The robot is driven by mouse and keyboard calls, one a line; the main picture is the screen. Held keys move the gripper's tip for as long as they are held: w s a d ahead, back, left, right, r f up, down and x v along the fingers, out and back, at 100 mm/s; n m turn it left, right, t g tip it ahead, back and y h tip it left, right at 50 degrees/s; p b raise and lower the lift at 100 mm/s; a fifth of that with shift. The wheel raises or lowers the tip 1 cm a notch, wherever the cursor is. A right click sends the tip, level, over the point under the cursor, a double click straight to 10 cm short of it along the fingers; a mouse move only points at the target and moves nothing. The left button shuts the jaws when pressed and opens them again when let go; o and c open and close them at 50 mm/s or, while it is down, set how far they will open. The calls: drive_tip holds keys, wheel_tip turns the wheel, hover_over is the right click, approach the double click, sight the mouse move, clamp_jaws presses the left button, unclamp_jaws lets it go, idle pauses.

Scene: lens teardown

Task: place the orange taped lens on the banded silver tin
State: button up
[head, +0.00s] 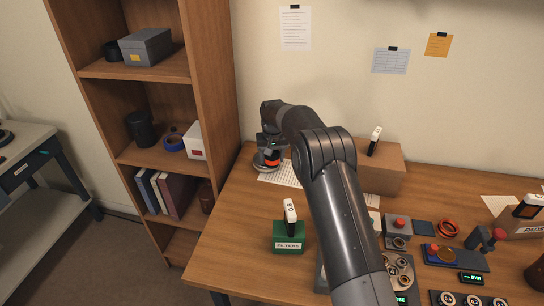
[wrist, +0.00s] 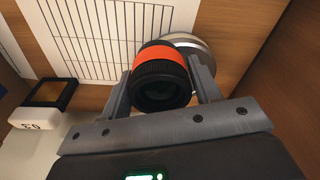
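The orange taped lens (wrist: 160,75) is a black barrel with a bright orange band. It sits between the two fingers of my gripper (wrist: 162,80), which look closed against its sides. In the head view the orange band (head: 272,160) shows under my gripper (head: 270,150) at the table's far left. The silver tin (wrist: 203,52) shows as a round metal rim behind the lens, partly hidden by it and the right finger. In the head view the tin (head: 262,168) is low and round, right below the lens. I cannot tell whether lens and tin touch.
A printed sheet (wrist: 90,35) lies beside the tin. A brown box (head: 385,178) stands right of my arm, and a green box (head: 288,243) marked PACKED stands nearer. A wooden shelf (head: 215,80) rises on the left. Several small parts crowd the table's right side.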

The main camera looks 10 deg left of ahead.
sight(273, 154)
drive_tip(key=shift+o, duration=1.3)
drive_tip(key=shift+r, duration=0.1)
wheel_tip(273, 154, up, 12)
drive_tip(key=s, duration=0.1)
drive_tip(key=shift+s+d, duration=0.2)
drive_tip(key=shift+d, duration=0.05)
drive_tip(key=s+d+r+m+t, duration=0.2)
drive_tip(key=s+d+r, duration=1.7)
drive_tip(key=s+d, duration=0.15)
drive_tip(key=s+d+f, duration=0.2)
drive_tip(key=s+d, duration=0.1)
drive_tip(key=s, duration=0.5)
drive_tip(key=s+d+f+m+t, duration=0.1)
drive_tip(key=s+d, duration=0.3)
drive_tip(key=s, duration=0.4)
drive_tip(key=s+d+f+t, duration=0.1)
drive_tip(key=s+d+f, duration=0.2)
drive_tip(key=s, duration=0.5)
drive_tip(key=shift+s+d+f+m, duration=0.3)
drive_tip(key=shift+s+d, duration=0.1)
drive_tip(key=shift+d, duration=0.15)
